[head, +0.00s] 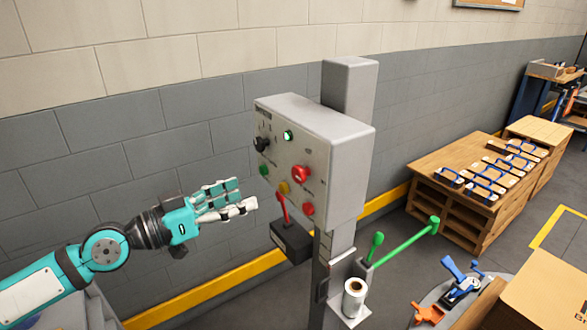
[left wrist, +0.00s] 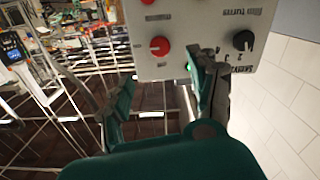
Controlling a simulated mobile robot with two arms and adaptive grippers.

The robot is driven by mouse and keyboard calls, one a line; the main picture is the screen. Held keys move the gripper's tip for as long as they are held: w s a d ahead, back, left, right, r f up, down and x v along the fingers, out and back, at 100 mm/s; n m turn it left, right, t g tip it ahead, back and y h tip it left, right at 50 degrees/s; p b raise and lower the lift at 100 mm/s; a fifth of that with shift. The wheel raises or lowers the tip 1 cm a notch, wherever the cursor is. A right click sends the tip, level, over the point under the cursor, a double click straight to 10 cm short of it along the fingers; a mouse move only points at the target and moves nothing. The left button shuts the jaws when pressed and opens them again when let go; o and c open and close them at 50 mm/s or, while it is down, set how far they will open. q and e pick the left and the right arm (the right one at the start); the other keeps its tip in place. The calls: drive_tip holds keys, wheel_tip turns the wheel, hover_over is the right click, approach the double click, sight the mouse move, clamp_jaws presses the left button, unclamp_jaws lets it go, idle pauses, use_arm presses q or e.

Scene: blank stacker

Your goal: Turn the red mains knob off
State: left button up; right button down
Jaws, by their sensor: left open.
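The red knob (head: 301,174) is on the front of a grey control box (head: 345,150), right of its middle. In the left wrist view the box appears upside down, with the red knob (left wrist: 159,47) above the gap between my fingers and a pale mark on its left side. My left gripper (head: 243,196) is teal and grey, open and empty. It is in front of the box's lower left part, apart from the knob. Its fingers (left wrist: 165,78) also show in the left wrist view. My right gripper is not in view.
A black knob (head: 262,144), a lit green lamp (head: 288,135) and green (head: 264,170), yellow (head: 284,188) and red (head: 307,209) buttons share the panel. A red lever (head: 282,208) rises from a dark box (head: 291,241) below. Green-ended levers (head: 405,243) stick out at the right.

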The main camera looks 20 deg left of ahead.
use_arm(q)
drive_tip(key=p, duration=0.6)
approach(296, 176)
drive_tip(key=w, duration=0.2)
drive_tip(key=p+x, duration=0.1)
drive_tip(key=x, duration=0.1)
drive_tip(key=p+x, duration=0.1)
drive_tip(key=x, duration=0.1)
drive_tip(key=d+p+x, duration=0.1)
drive_tip(key=x, duration=0.2)
drive_tip(key=shift+s+r, duration=0.1)
drive_tip(key=shift+s, duration=0.2)
drive_tip(key=shift+w+d, duration=0.25)
drive_tip(key=shift+w, duration=0.05)
drive_tip(key=c, duration=1.2)
drive_tip(key=shift+o, duration=0.2)
